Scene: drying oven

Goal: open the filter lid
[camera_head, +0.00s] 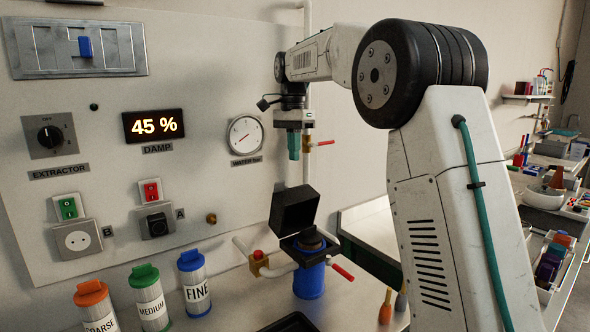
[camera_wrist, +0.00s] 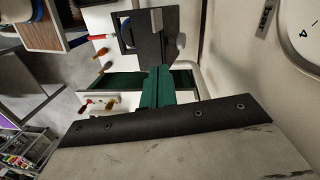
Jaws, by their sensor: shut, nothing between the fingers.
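The filter housing is a blue canister (camera_head: 309,281) with a black square collar and a dark round opening on top. Its black filter lid (camera_head: 294,211) stands raised and tilted back at the rear left of the collar, so the opening shows. In the wrist view the dark lid (camera_wrist: 157,45) shows beyond the fingertips, with a bit of the blue canister (camera_wrist: 125,32) beside it. My gripper (camera_head: 294,157) hangs above the lid, pointing down, its teal fingers together and empty, apart from the lid. The fingers also show in the wrist view (camera_wrist: 160,72).
A pipe with a brass valve (camera_head: 259,262) and a red-handled lever (camera_head: 341,270) flank the canister. Coarse (camera_head: 95,309), medium (camera_head: 149,300) and fine (camera_head: 195,286) filter cartridges stand to the left. A water gauge (camera_head: 245,134) is on the panel behind.

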